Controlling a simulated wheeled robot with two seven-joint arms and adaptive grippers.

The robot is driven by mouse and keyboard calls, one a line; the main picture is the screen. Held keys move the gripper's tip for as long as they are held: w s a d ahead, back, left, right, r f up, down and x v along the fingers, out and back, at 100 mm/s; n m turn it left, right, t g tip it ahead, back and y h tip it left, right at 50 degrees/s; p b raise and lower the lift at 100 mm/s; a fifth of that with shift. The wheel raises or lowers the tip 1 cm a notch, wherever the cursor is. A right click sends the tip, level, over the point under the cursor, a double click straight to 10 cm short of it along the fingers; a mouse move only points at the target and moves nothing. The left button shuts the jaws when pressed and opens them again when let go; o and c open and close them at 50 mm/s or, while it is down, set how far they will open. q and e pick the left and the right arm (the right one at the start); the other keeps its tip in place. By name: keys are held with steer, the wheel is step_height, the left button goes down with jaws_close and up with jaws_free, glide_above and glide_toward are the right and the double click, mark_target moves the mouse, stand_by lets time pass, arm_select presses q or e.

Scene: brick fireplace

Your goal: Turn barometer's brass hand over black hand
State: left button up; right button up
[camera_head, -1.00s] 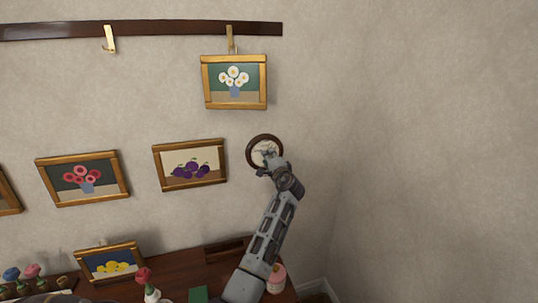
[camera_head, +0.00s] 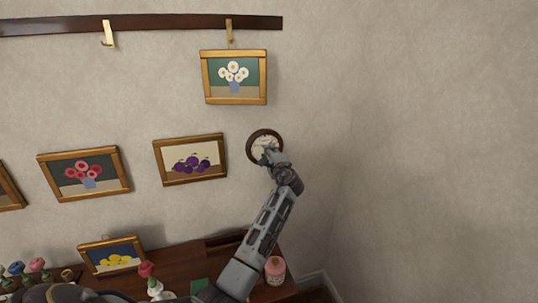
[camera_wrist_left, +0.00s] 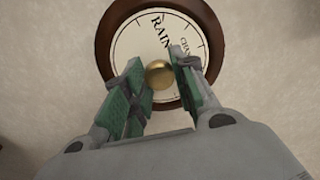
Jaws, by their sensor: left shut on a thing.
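The round barometer with a dark brown rim (camera_head: 251,148) hangs on the wall near the right corner. In the left wrist view its pale dial (camera_wrist_left: 135,43) shows "RAIN" and part of another word. My left gripper (camera_head: 269,155) is at the dial, covering its lower part. In the left wrist view the left gripper (camera_wrist_left: 158,68) has its green-padded fingers on either side of the round brass knob (camera_wrist_left: 159,75) at the dial's centre and is shut on it. I cannot make out the brass hand or the black hand. My right gripper is not in view.
A daisy picture (camera_head: 235,101) hangs above the barometer, and a plum picture (camera_head: 190,181) hangs to its left. Below are a dark wooden surface (camera_head: 190,262) and a pink jar (camera_head: 275,270). The wall to the right is bare.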

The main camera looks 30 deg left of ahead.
arm_select(q)
steer(key=o, duration=1)
steer(key=shift+w+d, duration=0.1)
steer(key=shift+v, duration=6.05)
steer(key=shift+f, duration=0.2)
